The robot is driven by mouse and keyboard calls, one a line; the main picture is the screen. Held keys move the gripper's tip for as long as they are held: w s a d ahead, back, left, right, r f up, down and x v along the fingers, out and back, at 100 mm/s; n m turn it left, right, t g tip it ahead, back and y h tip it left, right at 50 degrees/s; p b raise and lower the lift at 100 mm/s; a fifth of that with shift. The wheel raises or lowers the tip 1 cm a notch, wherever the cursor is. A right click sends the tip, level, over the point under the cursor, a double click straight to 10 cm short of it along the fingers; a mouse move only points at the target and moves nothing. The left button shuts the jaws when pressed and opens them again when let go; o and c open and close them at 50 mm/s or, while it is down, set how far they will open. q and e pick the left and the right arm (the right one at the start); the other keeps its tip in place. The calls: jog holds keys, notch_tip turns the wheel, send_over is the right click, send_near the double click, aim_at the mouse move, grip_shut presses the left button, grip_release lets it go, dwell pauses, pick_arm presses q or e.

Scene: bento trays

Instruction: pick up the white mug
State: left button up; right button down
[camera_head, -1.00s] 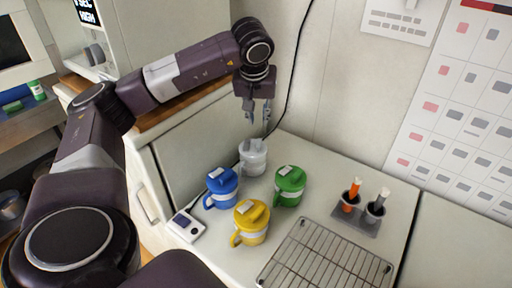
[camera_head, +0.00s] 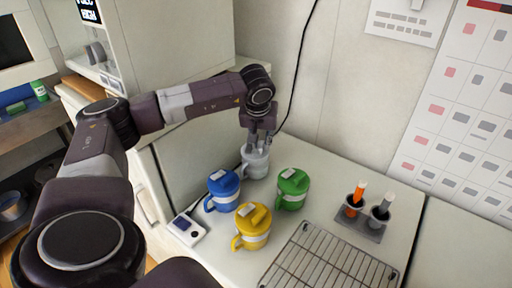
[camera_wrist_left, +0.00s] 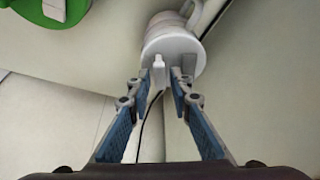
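The white mug (camera_head: 256,164) stands at the back of the counter, behind the blue and green mugs. My left gripper (camera_head: 260,142) is above it, pointing down, with its fingertips at the mug's lid. In the left wrist view the white mug (camera_wrist_left: 172,40) is at the top centre. The left fingers (camera_wrist_left: 165,80) are parted, with their tips at the lid's edge and the lid's raised knob between or just beyond them. Whether they touch it I cannot tell. My right gripper is not in view.
A blue mug (camera_head: 223,188), a green mug (camera_head: 292,190) and a yellow mug (camera_head: 252,228) stand close in front. A wire rack (camera_head: 330,262) lies front right, and a holder (camera_head: 362,226) with two cups behind it. A small device (camera_head: 187,228) sits at the left edge.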

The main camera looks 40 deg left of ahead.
pick_arm(q)
jog(key=shift+w+f, duration=0.1)
jog(key=shift+f, duration=0.25)
jog(key=shift+c, duration=0.7)
grip_shut()
jog(key=shift+r, duration=0.15)
